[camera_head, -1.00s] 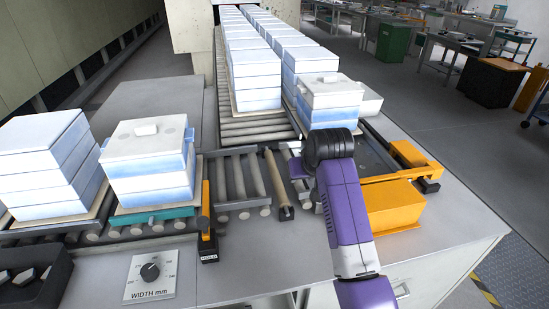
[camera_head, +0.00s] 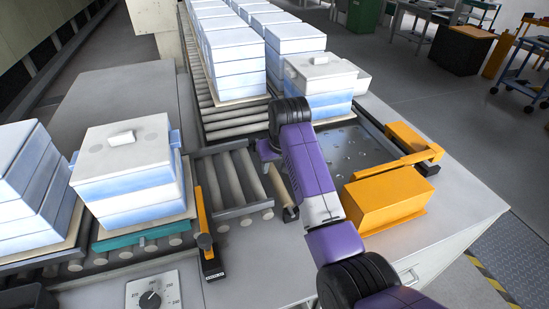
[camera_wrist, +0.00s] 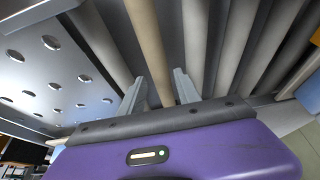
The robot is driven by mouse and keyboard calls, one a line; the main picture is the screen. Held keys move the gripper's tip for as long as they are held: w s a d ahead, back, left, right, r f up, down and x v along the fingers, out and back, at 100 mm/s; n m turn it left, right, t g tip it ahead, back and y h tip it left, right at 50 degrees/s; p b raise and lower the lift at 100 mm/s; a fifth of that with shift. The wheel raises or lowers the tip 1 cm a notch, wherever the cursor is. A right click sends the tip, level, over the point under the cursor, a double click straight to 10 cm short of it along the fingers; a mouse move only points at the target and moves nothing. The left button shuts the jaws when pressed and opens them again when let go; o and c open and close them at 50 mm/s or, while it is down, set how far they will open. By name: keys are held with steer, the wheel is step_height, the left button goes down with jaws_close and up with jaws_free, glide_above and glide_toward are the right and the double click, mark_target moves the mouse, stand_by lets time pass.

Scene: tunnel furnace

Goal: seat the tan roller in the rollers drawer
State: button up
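The tan roller (camera_wrist: 147,45) shows in the wrist view as a slim beige cylinder among grey rollers. It runs between the two fingers of my gripper (camera_wrist: 159,93). The fingers are apart, one on each side of it, and I cannot tell whether either touches it. In the head view my gripper (camera_head: 267,152) is over the short roller section, and my arm hides much of the tan roller. A drawer front (camera_head: 425,265) with a handle shows in the cabinet below the worktop at the lower right; I cannot tell if it is the rollers drawer.
Stacked blue-white boxes (camera_head: 128,170) stand left of the roller section, with more stacks behind. A perforated plate (camera_head: 350,150) and an orange block (camera_head: 385,200) lie right of my arm. An upright orange lever (camera_head: 207,215) stands close left. The front worktop has bare room.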

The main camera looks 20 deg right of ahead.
mark_target(273, 170)
steer(key=shift+x, duration=1.9)
steer(key=shift+c, duration=0.5)
jaws_close()
steer(key=shift+r, duration=0.1)
steer(key=shift+r+p, duration=4.25)
steer(key=shift+r, duration=0.25)
